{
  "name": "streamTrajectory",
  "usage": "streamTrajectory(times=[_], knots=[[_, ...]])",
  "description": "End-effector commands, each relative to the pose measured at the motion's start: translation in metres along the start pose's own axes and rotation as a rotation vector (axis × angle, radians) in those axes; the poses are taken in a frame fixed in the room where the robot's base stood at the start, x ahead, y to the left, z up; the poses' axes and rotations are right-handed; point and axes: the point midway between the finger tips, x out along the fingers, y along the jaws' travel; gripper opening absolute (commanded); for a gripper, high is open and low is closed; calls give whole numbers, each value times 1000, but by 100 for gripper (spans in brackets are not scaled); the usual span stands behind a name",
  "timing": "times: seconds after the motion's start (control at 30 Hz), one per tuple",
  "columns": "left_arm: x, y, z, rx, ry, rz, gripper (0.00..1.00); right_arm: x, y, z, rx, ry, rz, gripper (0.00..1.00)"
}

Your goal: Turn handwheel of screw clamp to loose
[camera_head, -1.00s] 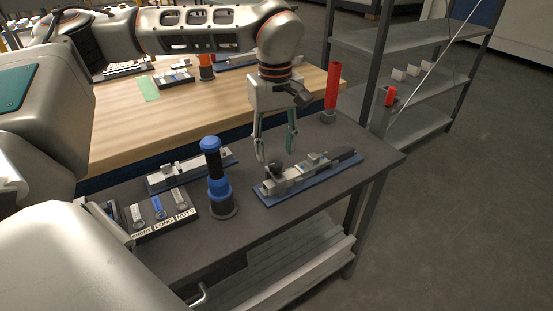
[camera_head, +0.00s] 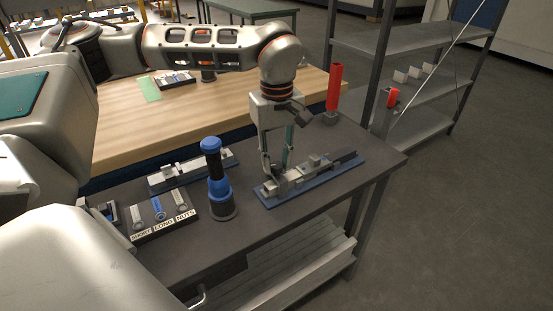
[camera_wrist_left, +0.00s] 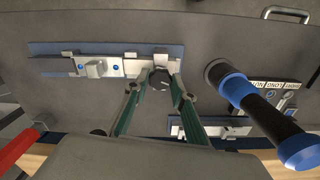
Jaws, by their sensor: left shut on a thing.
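The screw clamp (camera_head: 318,173) lies on a blue base plate on the dark table, and it also shows in the left wrist view (camera_wrist_left: 97,67). Its dark round handwheel (camera_wrist_left: 159,78) is at the clamp's end nearer the blue-black tool. My left gripper (camera_head: 276,172) points down over that end. In the left wrist view its green-sided fingers (camera_wrist_left: 160,88) sit on both sides of the handwheel and are shut on it. In the head view the fingers mostly hide the handwheel. My right gripper is not in view.
A blue and black upright tool (camera_head: 215,180) stands close left of the clamp. A labelled bin tray (camera_head: 160,217) and a second clamp-like fixture (camera_head: 190,170) are further left. A red cylinder (camera_head: 334,88) stands at the back corner. The table front is clear.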

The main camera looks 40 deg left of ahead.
Motion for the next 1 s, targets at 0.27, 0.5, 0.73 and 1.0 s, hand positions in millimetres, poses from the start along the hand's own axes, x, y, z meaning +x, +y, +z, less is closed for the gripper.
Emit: streamTrajectory(times=[0.27, 0.5, 0.73, 1.0], knots=[[-5, -1, 1, -82, -1, 0, 4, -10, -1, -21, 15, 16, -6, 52], [-5, -1, 1, -260, -2, -3, 4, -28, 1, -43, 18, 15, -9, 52], [-2, -1, 0, -479, -1, -3, 4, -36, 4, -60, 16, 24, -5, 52], [0, -1, 0, -736, -1, -3, 4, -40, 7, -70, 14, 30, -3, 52]])
